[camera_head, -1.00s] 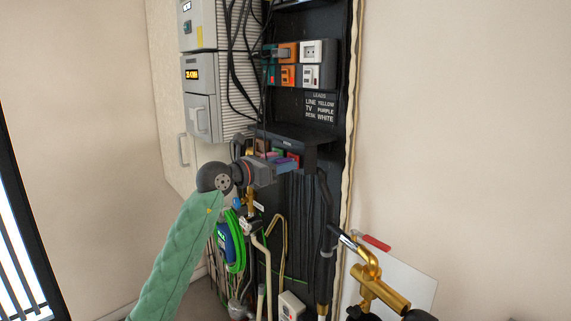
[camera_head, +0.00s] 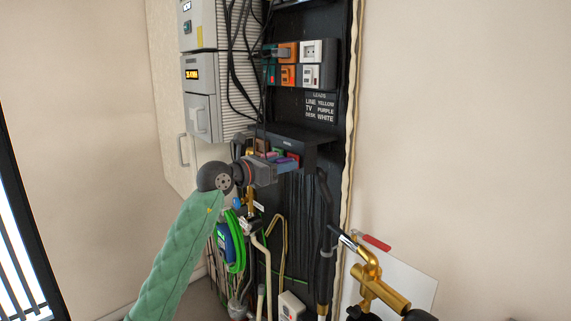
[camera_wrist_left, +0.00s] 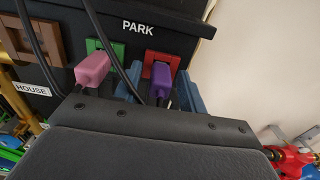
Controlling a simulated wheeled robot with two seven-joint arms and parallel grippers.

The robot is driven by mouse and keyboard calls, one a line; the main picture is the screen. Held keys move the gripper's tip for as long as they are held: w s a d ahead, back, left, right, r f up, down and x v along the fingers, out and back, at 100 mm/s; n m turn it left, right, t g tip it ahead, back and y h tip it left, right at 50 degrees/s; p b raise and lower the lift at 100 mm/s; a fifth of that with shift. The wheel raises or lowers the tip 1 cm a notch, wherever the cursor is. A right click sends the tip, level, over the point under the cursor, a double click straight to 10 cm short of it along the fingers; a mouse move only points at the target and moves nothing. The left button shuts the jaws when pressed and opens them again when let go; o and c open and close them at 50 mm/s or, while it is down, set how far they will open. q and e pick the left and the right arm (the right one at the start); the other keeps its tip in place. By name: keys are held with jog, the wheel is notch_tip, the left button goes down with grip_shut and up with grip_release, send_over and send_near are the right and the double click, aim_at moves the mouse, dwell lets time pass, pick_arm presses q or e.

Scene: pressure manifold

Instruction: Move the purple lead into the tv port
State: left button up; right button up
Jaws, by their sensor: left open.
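The purple lead (camera_wrist_left: 160,82) is plugged into a red port (camera_wrist_left: 163,62) on the dark PARK panel in the left wrist view. My left gripper (camera_head: 285,164) is at this panel in the head view. In the left wrist view its blue fingers (camera_wrist_left: 160,88) are open, one on each side of the purple plug; whether they touch it is unclear. A sign (camera_head: 320,107) pairs TV with purple. Above it is a block of teal, orange and white ports (camera_head: 299,64); their labels are too small to tell which is tv. My right gripper is out of view.
A pink plug (camera_wrist_left: 93,69) sits in a green port left of the purple one, with a brown port (camera_wrist_left: 35,42) beyond. Black cables hang by the panel. A dark ledge (camera_head: 290,136) overhangs it. Brass pipework (camera_head: 378,288) stands at lower right.

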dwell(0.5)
pick_arm(q)
grip_shut()
jog(key=shift+a+f, duration=0.1)
jog(key=shift+a, duration=0.05)
jog(key=shift+b+v, duration=0.4)
jog(key=shift+v, duration=1.15)
jog(key=shift+s, duration=0.15)
jog(key=shift+v, duration=1.25)
